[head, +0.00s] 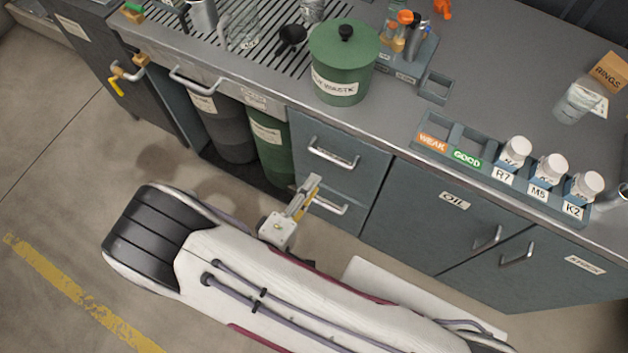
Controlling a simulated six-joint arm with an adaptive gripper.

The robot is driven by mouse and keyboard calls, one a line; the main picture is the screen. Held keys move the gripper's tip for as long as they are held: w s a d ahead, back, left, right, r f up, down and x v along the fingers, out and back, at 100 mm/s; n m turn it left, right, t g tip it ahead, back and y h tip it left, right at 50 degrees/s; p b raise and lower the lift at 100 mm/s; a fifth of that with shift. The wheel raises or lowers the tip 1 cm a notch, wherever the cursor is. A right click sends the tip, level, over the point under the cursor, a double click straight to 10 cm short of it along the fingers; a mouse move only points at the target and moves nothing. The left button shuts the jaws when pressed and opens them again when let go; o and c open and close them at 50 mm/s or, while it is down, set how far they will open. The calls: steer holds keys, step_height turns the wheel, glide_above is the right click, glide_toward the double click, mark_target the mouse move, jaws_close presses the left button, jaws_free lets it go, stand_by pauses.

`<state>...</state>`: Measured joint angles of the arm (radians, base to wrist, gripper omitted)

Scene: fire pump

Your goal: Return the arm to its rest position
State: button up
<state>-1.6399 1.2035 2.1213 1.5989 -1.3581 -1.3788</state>
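My arm (290,285) stretches across the lower part of the head view, in front of the workbench and off its top. My gripper (309,191) shows beyond the arm's edge, small and partly hidden by the arm. It points up toward the drawer fronts, over or close to the lower drawer handle (328,206). I cannot tell whether it touches the handle or whether its fingers are apart. No held object is visible.
The bench front has an upper drawer handle (333,153) and a cupboard marked OIL (455,201). A green waste can (343,70) stands on top. A rack (480,160) holds white-capped bottles near the front edge. Bins (270,150) stand below. Floor at left is clear.

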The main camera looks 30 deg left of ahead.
steer(key=shift+s, duration=0.25)
stand_by(0.7)
